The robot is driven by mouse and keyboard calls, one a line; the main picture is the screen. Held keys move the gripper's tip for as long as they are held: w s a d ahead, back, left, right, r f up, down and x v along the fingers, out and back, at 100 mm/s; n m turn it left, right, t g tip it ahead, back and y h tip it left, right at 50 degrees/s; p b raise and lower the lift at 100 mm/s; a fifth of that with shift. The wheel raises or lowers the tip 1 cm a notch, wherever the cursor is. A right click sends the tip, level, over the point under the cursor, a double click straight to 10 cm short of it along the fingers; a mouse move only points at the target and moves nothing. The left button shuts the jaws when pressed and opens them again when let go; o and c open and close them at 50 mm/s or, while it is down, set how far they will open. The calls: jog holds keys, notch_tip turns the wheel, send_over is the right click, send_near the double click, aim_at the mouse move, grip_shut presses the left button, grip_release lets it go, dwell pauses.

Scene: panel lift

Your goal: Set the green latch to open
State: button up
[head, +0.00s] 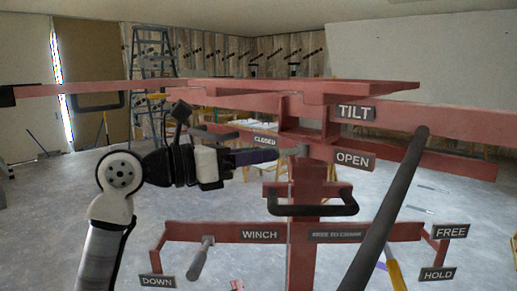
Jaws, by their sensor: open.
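No plainly green latch shows in the head view. A grey stub (299,150) sits on the red post between the CLOSED plate (265,141) and the OPEN plate (355,160). A dark purplish bar (256,157) lies just left of the stub, below the CLOSED plate. I cannot tell whether this bar is the latch handle. My gripper (224,164) reaches in from the left at about the bar's height, close to its left end. It is open. Its fingertips are hard to make out, and I cannot tell whether they touch the bar.
The red lift frame spans the view, with a TILT plate (356,112) above. A black loop handle (311,202) is below. A long dark bar (388,205) slants across the right. A grey WINCH handle (200,259) is lower left. A stepladder (153,80) stands behind.

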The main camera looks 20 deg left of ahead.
jog(key=shift+w+d, duration=0.35)
grip_shut()
